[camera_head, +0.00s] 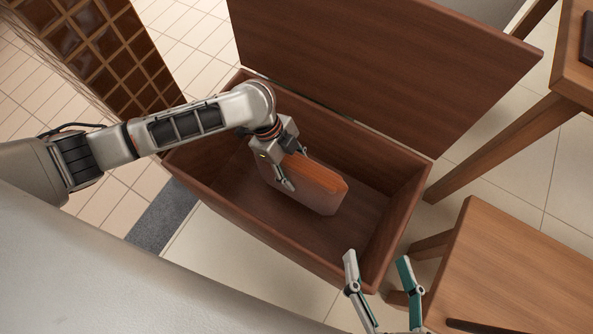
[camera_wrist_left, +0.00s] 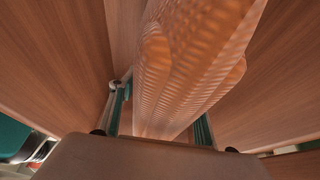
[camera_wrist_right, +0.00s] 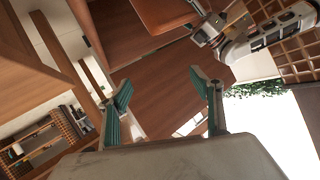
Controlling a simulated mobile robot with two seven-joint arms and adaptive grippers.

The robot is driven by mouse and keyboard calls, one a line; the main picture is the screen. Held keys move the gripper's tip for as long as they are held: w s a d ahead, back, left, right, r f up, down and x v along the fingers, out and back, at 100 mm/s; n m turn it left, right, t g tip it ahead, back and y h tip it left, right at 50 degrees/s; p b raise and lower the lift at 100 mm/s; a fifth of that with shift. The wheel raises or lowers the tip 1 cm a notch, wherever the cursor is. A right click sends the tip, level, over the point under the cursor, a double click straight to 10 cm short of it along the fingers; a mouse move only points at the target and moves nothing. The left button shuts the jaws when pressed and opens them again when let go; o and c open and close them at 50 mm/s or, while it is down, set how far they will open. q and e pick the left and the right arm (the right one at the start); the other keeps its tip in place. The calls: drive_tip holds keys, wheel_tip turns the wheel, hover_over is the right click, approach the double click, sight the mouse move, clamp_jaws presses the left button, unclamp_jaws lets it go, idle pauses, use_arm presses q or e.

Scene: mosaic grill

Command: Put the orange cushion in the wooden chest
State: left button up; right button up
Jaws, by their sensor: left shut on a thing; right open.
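The orange cushion (camera_head: 312,184) is inside the open wooden chest (camera_head: 245,220), below its rim and tilted on edge. My left gripper (camera_head: 288,170) reaches into the chest and is shut on the cushion's left end. In the left wrist view the cushion (camera_wrist_left: 195,70) runs away between the two fingers. Whether the cushion touches the chest floor I cannot tell. My right gripper (camera_head: 380,275) is open and empty, outside the chest near its front right corner; its fingers also show apart in the right wrist view (camera_wrist_right: 165,100).
The chest lid (camera_head: 380,60) stands raised at the back. A wooden stool or chair (camera_head: 510,270) is at the right, close to my right gripper. A wooden table (camera_head: 575,70) stands at the upper right. A brown tiled block (camera_head: 100,45) is at the upper left. The chest's right end is empty.

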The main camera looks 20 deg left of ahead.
use_arm(q)
wheel_tip(320, 180, down, 3)
drive_tip(key=shift+r+b, duration=0.15)
drive_tip(key=shift+b, duration=0.2)
use_arm(e)
drive_tip(key=shift+s+a+f+m, duration=0.15)
drive_tip(key=shift+s+a+m, duration=0.05)
drive_tip(key=shift+a+m, duration=0.55)
use_arm(q)
drive_tip(key=shift+s, duration=0.1)
drive_tip(key=o, duration=1.7)
